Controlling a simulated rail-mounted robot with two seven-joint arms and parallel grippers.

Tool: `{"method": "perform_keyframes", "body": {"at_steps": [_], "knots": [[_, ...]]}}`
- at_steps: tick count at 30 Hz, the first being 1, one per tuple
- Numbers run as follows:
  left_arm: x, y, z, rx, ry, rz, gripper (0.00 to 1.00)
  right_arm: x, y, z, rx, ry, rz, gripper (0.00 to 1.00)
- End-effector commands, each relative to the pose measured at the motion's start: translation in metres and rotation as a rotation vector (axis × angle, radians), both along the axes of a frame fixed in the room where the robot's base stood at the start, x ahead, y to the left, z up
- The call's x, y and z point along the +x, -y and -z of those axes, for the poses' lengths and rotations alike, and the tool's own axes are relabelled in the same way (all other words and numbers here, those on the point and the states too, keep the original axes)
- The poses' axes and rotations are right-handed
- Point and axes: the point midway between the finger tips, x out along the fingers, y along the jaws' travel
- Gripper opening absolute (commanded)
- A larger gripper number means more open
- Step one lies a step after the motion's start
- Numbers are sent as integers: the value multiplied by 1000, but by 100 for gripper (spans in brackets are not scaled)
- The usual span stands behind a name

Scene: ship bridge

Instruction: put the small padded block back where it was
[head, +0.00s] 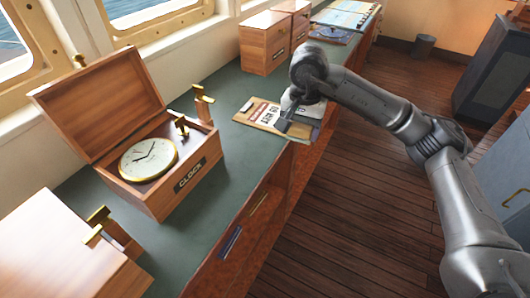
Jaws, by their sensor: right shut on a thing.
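My right gripper (287,118) reaches in from the right over a flat wooden board (262,125) on the green counter top. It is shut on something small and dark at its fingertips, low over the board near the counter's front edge. I cannot make out whether this is the padded block, or whether it touches the board. The board carries white cards with dark lettering, partly hidden by my gripper. My left gripper is not in view.
An open wooden clock box (175,193), with a round white clock (148,158) inside, stands left of the board. A closed wooden box (60,255) is at the lower left. More wooden boxes (264,45) stand behind. Green counter top (215,215) is clear right of the clock box.

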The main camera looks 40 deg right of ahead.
Motion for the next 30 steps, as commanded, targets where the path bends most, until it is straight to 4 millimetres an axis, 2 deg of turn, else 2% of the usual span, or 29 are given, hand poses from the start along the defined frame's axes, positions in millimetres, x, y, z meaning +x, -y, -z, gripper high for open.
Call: {"method": "perform_keyframes", "body": {"at_steps": [4, 8, 21, 25, 30], "knots": [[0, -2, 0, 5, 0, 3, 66, -5, 2, 0, 0, 1, 86, 46], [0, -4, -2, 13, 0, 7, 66, 0, 0, 3, 2, 0, 128, 46], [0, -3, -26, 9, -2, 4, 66, 75, -35, 51, 2, -2, 140, 46], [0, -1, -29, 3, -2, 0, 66, 90, -42, 62, 2, 0, 139, 46], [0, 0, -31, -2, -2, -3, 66, 100, -46, 69, 1, 1, 140, 46]]}}
